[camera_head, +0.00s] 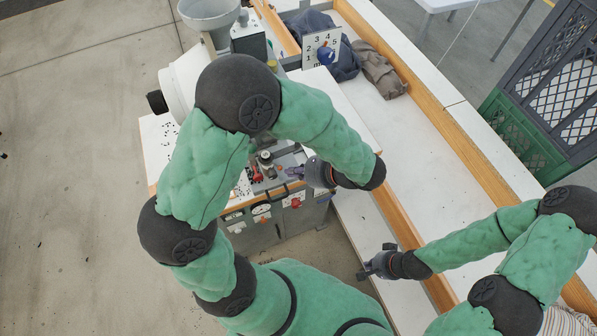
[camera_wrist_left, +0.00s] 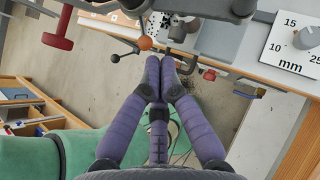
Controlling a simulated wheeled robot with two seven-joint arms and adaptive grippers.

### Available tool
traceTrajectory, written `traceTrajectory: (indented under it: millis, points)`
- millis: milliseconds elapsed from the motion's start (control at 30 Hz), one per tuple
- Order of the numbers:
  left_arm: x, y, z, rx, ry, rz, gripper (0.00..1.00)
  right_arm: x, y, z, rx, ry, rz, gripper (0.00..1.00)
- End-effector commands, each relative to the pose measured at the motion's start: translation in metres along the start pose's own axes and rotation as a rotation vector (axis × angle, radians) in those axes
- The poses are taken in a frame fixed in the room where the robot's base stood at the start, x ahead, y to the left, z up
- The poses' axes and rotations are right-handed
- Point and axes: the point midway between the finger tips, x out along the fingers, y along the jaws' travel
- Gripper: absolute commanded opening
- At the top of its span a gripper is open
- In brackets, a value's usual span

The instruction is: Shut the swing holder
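The eyelet press stands at centre left in the head view, with its grey front panel (camera_head: 262,228) showing and its upper body partly hidden behind my left arm. I cannot tell for sure which part is the swing holder. In the left wrist view, a dark lever with an orange ball (camera_wrist_left: 145,43) and a bracket (camera_wrist_left: 180,56) lie just beyond my fingertips. My left gripper (camera_head: 292,171) is at the press's right side; in the wrist view its purple fingers (camera_wrist_left: 160,62) meet at the tips, with nothing visible between them. My right gripper (camera_head: 376,262) is open and empty, away from the press.
A red handle (camera_wrist_left: 58,42) shows at upper left in the wrist view. A number plate (camera_head: 321,46) stands behind the press. Dark cloth (camera_head: 345,62) lies on the white bench (camera_head: 425,150). A green crate (camera_head: 520,140) stands far right. Floor is clear at left.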

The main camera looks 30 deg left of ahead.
Motion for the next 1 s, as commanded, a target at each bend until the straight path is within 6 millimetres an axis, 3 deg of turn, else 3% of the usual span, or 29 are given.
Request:
traceTrajectory:
  millis: [267,700,1000]
  points:
    - [0.001,0.001,0.002,0.012,0.000,-0.015,0.00,-0.001,-0.001,0.000,0.000,0.000,0.000,0.00]
    - [0.024,0.006,0.020,0.217,0.000,-0.263,0.00,-0.009,-0.003,0.000,0.000,0.000,0.000,0.00]
    - [0.029,0.005,0.025,0.219,-0.001,-0.266,0.00,-0.008,-0.003,0.000,0.000,0.000,0.000,0.00]
